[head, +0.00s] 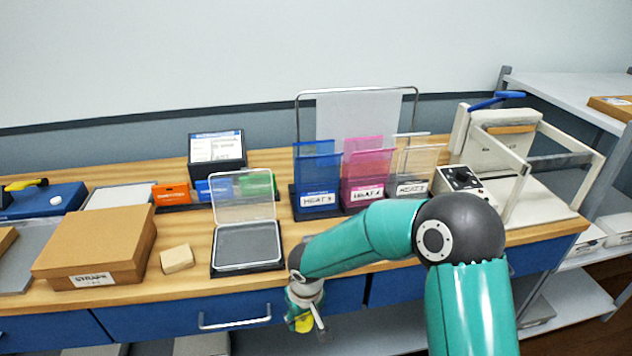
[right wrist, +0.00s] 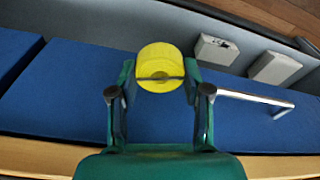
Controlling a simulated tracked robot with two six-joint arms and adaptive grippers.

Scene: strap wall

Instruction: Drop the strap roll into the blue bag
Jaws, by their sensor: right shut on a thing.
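The yellow strap roll (head: 304,324) is held low in front of the bench by my right gripper (head: 305,312). In the right wrist view the roll (right wrist: 158,52) sits between the fingertips of the same gripper (right wrist: 159,76), which is shut on it. A blue bag (head: 318,168) stands upright on the bench in a dark holder with a white label. It is behind and above the gripper, left of a pink bag (head: 367,170). My left gripper is not in view.
A clear bag (head: 415,168) stands right of the pink one. An open clear-lidded case (head: 248,245), a tan block (head: 177,258) and a cardboard box (head: 95,245) are on the bench (head: 150,290). A white-framed machine (head: 500,150) stands at right. Blue drawers with metal handles (head: 235,320) face the gripper.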

